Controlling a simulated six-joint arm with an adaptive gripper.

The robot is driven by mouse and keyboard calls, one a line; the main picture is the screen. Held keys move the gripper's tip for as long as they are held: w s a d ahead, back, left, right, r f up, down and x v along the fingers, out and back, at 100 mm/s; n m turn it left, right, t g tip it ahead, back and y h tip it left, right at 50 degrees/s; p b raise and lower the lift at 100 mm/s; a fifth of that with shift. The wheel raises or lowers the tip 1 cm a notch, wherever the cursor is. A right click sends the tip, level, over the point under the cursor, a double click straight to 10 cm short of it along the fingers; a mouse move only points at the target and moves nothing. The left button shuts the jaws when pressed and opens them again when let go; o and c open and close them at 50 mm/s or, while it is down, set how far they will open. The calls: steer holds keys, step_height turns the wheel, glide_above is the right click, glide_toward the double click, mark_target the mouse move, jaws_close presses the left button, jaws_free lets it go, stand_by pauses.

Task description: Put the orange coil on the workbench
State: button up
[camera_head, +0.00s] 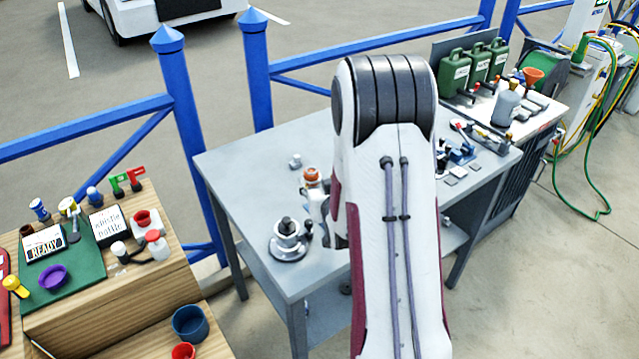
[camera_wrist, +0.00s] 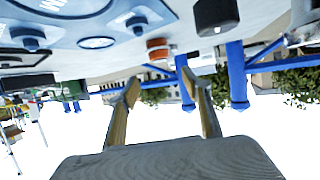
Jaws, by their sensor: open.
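The grey workbench (camera_head: 238,172) stands in the middle of the head view, partly hidden behind my arm. A small orange item that looks like the orange coil (camera_head: 312,174) is on the workbench, just left of my arm. An orange, short round item also shows in the wrist view (camera_wrist: 157,44), against the bench surface and beyond my fingertips; it appears to be the same coil. My gripper (camera_wrist: 160,78) is open, with its two fingers apart and nothing between them. In the head view my gripper is mostly hidden by my arm.
A metal round fitting (camera_head: 288,240) stands at the workbench's front left, and a small grey piece (camera_head: 295,161) lies farther back. Tools crowd its right side. A wooden table (camera_head: 125,270) with a green mat is at left. Blue railings (camera_head: 185,110) run behind.

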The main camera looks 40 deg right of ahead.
steer(key=shift+r, duration=0.1)
stand_by(0.3)
steer(key=shift+a+r, duration=0.45)
steer(key=shift+r, duration=0.05)
steer(key=s+a+r+n+g+y, duration=0.25)
steer(key=s+a+r, duration=0.65)
steer(key=a+r, duration=0.45)
steer(key=s+a+r+g, duration=0.1)
steer(key=s+a, duration=0.3)
steer(key=s, duration=0.3)
steer(key=s+a+n+g+y, duration=0.1)
steer(key=s+a, duration=0.3)
steer(key=s, duration=0.4)
steer(key=s+a+r+n+g+y, duration=0.1)
steer(key=s+a, duration=0.3)
steer(key=s, duration=0.4)
steer(key=shift+s+r+g, duration=0.2)
steer(key=shift+r+g, duration=0.1)
steer(key=shift+g, duration=0.45)
